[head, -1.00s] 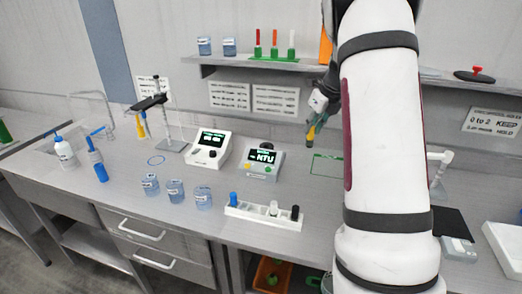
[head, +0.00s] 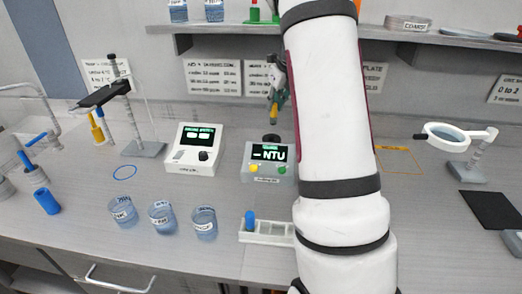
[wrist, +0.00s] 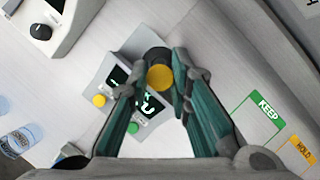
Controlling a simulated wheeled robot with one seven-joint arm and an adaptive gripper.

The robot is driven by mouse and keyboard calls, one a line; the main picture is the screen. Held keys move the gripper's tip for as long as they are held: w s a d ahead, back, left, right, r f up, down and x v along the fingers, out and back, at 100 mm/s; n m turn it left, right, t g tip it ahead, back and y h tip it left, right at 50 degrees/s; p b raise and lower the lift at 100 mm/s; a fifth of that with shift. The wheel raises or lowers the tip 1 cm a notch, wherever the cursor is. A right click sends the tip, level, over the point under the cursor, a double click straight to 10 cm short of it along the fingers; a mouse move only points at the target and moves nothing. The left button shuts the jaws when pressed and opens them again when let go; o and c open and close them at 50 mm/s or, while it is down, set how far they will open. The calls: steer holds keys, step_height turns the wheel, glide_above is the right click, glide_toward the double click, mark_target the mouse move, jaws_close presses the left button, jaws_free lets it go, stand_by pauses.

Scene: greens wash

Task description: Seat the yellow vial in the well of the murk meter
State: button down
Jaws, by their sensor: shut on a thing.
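The murk meter (head: 262,163) is a grey box on the bench with a lit NTU screen, a yellow button and a green button. Its dark round well (head: 271,138) stands at the back of its top. My gripper (head: 276,92) is shut on the yellow vial (head: 274,112) and holds it upright above the well, with a small gap showing below it. In the wrist view the vial's round yellow top (wrist: 160,77) sits between my fingertips (wrist: 158,78). The dark well (wrist: 157,56) shows just behind it, partly hidden by the vial.
A white instrument (head: 195,150) stands left of the meter. A white rack with a blue-capped vial (head: 250,221) is in front, partly hidden by my arm. Several labelled beakers (head: 162,218) stand front left. A green KEEP outline (wrist: 258,116) marks bench right of the meter.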

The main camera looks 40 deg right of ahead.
steer(key=shift+w+f, duration=0.3)
steer(key=shift+f, duration=0.05)
step_height(320, 180, down, 10)
steer(key=shift+r+p, duration=0.15)
steer(key=shift+p, duration=0.4)
steer(key=shift+f, duration=0.2)
steer(key=c, duration=1.6)
jaws_free()
steer(key=shift+o, duration=0.7)
steer(key=shift+r, duration=0.1)
